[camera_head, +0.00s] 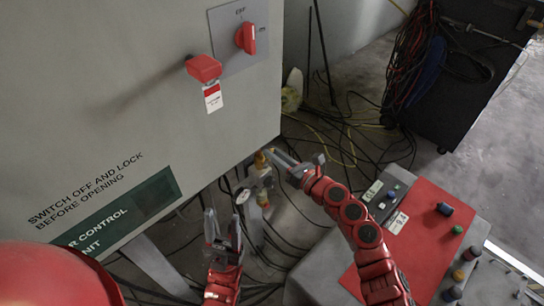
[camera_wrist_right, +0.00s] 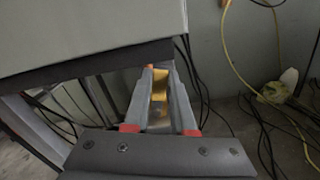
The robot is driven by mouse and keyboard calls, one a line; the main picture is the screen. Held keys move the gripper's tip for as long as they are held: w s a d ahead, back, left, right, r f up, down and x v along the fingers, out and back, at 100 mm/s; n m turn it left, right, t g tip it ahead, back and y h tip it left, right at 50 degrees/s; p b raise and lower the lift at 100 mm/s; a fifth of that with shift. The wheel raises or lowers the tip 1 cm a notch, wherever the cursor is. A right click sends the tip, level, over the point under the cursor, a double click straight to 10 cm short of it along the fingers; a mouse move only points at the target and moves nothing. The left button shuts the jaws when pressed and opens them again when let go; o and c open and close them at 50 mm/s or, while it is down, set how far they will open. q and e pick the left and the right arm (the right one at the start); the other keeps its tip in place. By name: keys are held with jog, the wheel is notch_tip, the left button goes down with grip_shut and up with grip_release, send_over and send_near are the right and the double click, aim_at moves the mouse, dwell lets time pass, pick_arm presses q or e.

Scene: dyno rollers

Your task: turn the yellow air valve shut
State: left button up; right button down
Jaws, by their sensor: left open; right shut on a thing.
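The yellow air valve (camera_head: 260,159) is small and sits low beside the grey cabinet's lower right corner, on a grey pipe fitting. My right gripper (camera_head: 272,154) reaches it from the right and is shut on its yellow handle, partly covering it. In the right wrist view the yellow handle (camera_wrist_right: 160,88) shows between the two fingers of the right gripper (camera_wrist_right: 159,74). The angle of the handle against the pipe is hard to tell. My left gripper (camera_head: 222,220) is open and empty, lower left of the valve, with its fingers pointing up.
The grey cabinet (camera_head: 130,120) fills the left, with a red rotary switch (camera_head: 246,38) and a red tagged lock (camera_head: 204,69). Cables cover the floor. A control desk (camera_head: 440,215) with buttons stands at right.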

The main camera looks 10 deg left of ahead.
jog(key=w+d+f+m+p, duration=0.2)
jog(key=f+m, duration=0.3)
jog(key=m, duration=0.9)
jog(key=shift+w+d+f+m, duration=0.2)
jog(key=shift+w+f+m, duration=0.15)
jog(key=shift+w, duration=0.4)
jog(key=c, duration=0.7)
grip_release()
jog(key=shift+c, duration=0.2)
jog(key=shift+d, duration=0.1)
jog(key=b+v, duration=0.2)
jog(key=v, duration=1.5)
